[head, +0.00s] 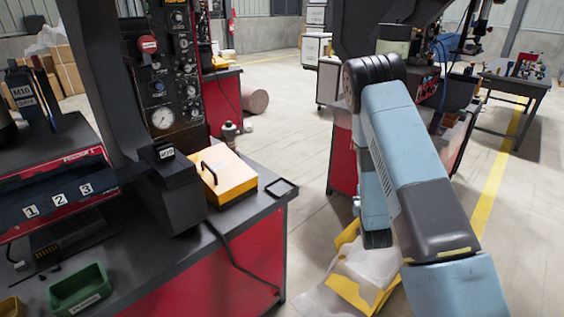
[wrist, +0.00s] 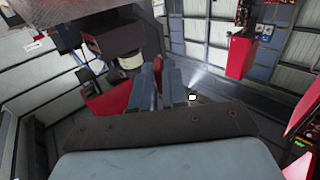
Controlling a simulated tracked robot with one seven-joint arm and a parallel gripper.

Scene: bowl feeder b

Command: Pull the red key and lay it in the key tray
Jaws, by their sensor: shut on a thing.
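In the wrist view my gripper (wrist: 159,68) is shut, its two blue-grey fingers close together. A small red piece, the red key (wrist: 157,63), shows between the fingertips; most of it is hidden by the fingers. In the head view my arm reaches up and bends down at the right, and the gripper cannot be made out. A small black open tray (head: 281,187) lies at the right corner of the bench; I cannot read a label that marks it as the key tray.
The dark bench (head: 130,262) carries a yellow box (head: 222,176) with a black handle, a green bin (head: 80,287) and a black numbered unit (head: 58,199). A gauge panel (head: 165,75) stands behind. A yellow crate (head: 346,290) with a whitish bag is on the floor below my arm.

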